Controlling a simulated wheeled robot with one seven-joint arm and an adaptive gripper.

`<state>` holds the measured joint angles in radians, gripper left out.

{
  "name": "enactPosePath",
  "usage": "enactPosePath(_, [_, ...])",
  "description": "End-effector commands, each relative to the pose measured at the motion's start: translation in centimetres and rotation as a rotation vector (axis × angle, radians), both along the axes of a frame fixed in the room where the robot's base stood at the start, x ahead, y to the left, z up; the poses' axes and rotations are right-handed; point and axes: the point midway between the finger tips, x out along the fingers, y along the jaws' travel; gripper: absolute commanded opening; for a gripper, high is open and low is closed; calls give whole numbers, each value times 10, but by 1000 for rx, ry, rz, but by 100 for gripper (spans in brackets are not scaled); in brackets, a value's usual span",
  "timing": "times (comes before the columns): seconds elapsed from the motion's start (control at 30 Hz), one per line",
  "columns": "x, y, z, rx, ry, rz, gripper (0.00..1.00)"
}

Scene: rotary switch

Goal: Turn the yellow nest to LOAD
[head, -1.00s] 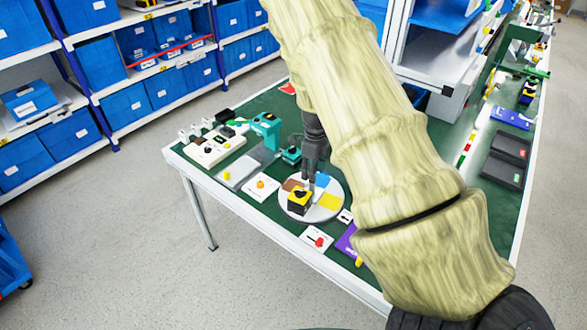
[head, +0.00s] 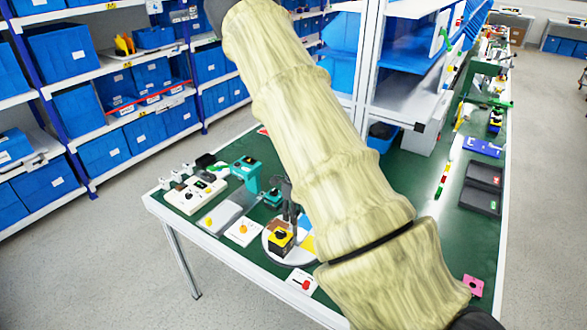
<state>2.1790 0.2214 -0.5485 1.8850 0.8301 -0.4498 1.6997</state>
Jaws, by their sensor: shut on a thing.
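A round light-grey disc (head: 272,251) lies on the green bench top, partly covered by my arm. It carries a flat yellow patch (head: 306,244) on its right side, a brown patch (head: 274,226) at the back left and a blue patch (head: 304,222) at the back right. A yellow block with a black top (head: 281,240) stands at its front left. My gripper (head: 293,225) points down over the disc's middle, behind the yellow block. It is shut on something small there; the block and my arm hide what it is. I cannot read any LOAD label.
White cards with an orange knob (head: 243,231) and a red handle (head: 303,282) lie beside the disc. A teal fixture (head: 246,172) and a switch box (head: 194,195) stand at the back left. Dark trays (head: 482,187) lie right. Shelves with blue bins line the back.

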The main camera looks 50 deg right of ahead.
Motion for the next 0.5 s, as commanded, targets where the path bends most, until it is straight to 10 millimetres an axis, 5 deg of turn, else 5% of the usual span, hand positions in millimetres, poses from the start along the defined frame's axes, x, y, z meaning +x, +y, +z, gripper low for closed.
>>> enactPosePath(0.1, [0,0,0,0,-1,-3,3])
enactPosePath(0.13, [0,0,0,0,-1,-3,52])
enactPosePath(0.2, [0,0,0,0,-1,-2,64])
enactPosePath(0.5, [0,0,0,0,0,0,68])
